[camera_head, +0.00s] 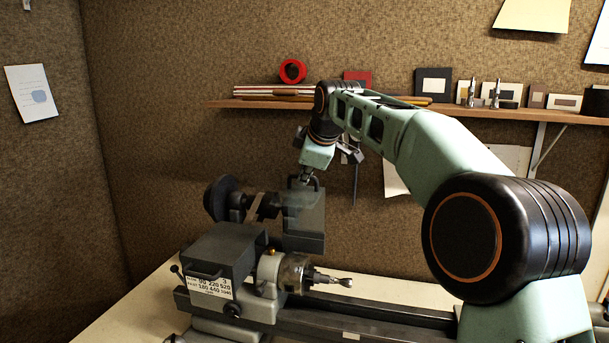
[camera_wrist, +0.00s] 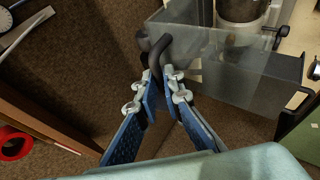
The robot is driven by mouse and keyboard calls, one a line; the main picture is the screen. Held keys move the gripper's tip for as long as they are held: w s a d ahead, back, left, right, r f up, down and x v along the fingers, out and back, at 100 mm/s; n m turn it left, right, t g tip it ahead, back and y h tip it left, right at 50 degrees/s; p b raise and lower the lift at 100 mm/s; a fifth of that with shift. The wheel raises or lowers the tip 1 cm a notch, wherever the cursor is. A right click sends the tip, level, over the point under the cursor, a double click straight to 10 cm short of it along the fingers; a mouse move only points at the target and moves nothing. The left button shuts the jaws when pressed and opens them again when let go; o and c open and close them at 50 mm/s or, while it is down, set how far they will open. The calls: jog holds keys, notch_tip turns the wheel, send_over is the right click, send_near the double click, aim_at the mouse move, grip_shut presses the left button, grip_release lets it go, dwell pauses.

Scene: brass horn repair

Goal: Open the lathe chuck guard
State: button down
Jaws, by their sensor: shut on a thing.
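The lathe chuck guard is a see-through panel (camera_head: 306,218) with a dark edge. In the head view it stands raised above and behind the chuck (camera_head: 293,272), which shows uncovered with a drill bit pointing right. In the wrist view the clear guard (camera_wrist: 225,65) fills the upper right, with a black bent handle (camera_wrist: 158,48) at its near corner. My gripper (camera_head: 307,178) is at the top of the guard in the head view. In the wrist view its blue fingers (camera_wrist: 158,88) are shut on the handle. The fingertips partly hide the handle's lower end.
The lathe headstock (camera_head: 218,260) with a printed label stands left of the chuck, and the bed (camera_head: 365,312) runs right. A wall shelf (camera_head: 250,104) behind my arm carries a red ring (camera_head: 292,71) and small boxes. The bench (camera_head: 120,318) is clear at front left.

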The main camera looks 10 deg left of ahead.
jog(key=shift+w+r, duration=0.25)
jog(key=shift+d+r, duration=0.1)
jog(key=shift+r, duration=0.05)
jog(key=c, duration=2)
grip_release()
jog(key=shift+w, duration=0.15)
jog(key=shift+c, duration=0.2)
jog(key=shift+f+g, duration=0.2)
jog(key=shift+g, duration=0.1)
jog(key=v, duration=1.2)
